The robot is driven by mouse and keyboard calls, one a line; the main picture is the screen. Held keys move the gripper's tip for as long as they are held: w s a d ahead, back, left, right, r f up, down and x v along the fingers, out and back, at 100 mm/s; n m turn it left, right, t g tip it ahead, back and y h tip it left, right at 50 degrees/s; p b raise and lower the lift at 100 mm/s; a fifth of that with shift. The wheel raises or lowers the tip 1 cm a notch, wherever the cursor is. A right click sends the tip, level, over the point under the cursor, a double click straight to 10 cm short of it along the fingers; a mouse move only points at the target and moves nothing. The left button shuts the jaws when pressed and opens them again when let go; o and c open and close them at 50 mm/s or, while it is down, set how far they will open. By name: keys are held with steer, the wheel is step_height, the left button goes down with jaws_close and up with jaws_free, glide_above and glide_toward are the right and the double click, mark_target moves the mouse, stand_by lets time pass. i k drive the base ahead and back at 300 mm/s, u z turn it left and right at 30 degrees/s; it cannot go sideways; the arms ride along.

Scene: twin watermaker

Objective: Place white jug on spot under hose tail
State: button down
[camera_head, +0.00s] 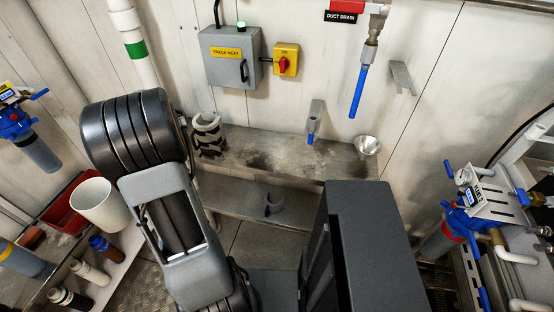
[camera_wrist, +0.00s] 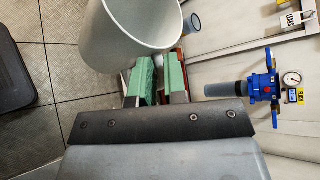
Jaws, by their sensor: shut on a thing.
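The white jug (camera_head: 100,205) shows at the left of the head view beside my arm, open mouth up. In the wrist view the jug (camera_wrist: 130,35) is large, just beyond my gripper (camera_wrist: 158,82). The green-padded fingers are close together at the jug's near side; the part they grip is hidden. The head view does not show the fingers. A blue hose (camera_head: 358,92) hangs from a metal fitting under the DUCT DRAIN label, above the stained wall shelf (camera_head: 260,152). A bracket with a blue tip (camera_head: 313,125) stands at this shelf. I cannot tell which marks the spot.
A lower shelf (camera_head: 235,203) holds a dark curved clip. Blue valves and pipes (camera_head: 465,215) crowd the right.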

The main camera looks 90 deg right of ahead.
mark_target(340, 171)
steer(key=i, duration=1.55)
steer(key=z, duration=4.8)
steer(key=i, duration=1)
